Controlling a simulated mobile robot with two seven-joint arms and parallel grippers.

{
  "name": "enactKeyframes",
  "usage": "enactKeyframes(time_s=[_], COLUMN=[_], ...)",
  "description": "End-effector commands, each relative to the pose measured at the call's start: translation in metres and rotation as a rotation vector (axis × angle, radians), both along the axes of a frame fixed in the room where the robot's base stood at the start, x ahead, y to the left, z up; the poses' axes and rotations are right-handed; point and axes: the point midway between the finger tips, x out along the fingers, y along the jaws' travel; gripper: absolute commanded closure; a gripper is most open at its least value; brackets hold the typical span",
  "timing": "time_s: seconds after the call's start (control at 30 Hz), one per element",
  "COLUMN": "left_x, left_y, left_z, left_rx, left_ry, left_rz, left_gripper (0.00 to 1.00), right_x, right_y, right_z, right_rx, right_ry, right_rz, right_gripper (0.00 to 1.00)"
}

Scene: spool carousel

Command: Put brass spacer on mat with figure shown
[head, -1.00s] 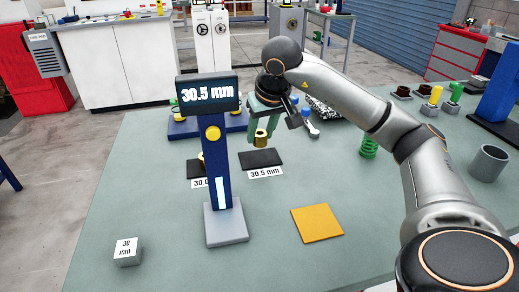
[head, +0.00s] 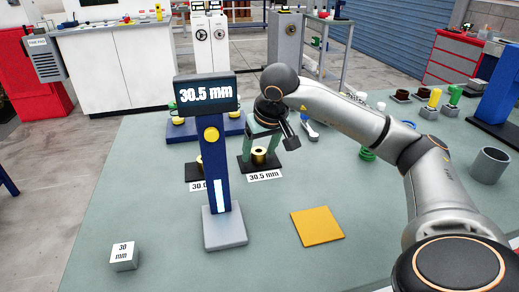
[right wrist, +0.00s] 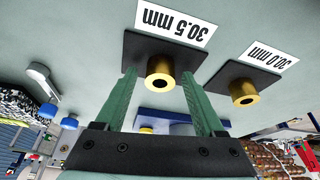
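A brass spacer (head: 258,155) stands upright on the dark mat (head: 247,166) labelled 30.5 mm. The gauge display (head: 206,93) reads 30.5 mm. My right gripper (head: 261,150) is at this mat, its green fingers open on both sides of the spacer. In the right wrist view the spacer (right wrist: 160,75) stands between the fingertips with gaps to both. A second brass spacer (right wrist: 243,93) stands on the 30.0 mm mat (right wrist: 225,72); the gauge post partly hides that mat in the head view. My left gripper is not in view.
The blue gauge post (head: 216,165) stands left of the 30.5 mm mat. An orange square (head: 317,226) and a white 30 mm block (head: 124,256) lie nearer. A green spring (head: 367,154) and a grey cup (head: 489,165) are to the right. The front table is mostly clear.

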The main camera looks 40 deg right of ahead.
Motion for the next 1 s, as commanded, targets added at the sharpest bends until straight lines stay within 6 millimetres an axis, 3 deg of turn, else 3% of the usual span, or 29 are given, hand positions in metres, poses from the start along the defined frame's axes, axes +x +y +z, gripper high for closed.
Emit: enactKeyframes(time_s=[0.37,0.8,1.0], left_x=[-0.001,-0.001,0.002], left_y=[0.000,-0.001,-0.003], left_z=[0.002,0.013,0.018], left_rx=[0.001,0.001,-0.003], left_ry=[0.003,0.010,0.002], left_rz=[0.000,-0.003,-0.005], left_gripper=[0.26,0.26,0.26], right_x=[-0.001,-0.032,-0.041], right_y=[0.001,0.011,0.014], right_z=[0.009,0.091,0.111], right_rx=[0.001,0.000,0.000], right_ry=[-0.002,-0.005,-0.002], right_rz=[0.001,0.001,0.000], right_gripper=[0.26,0.26,0.26])
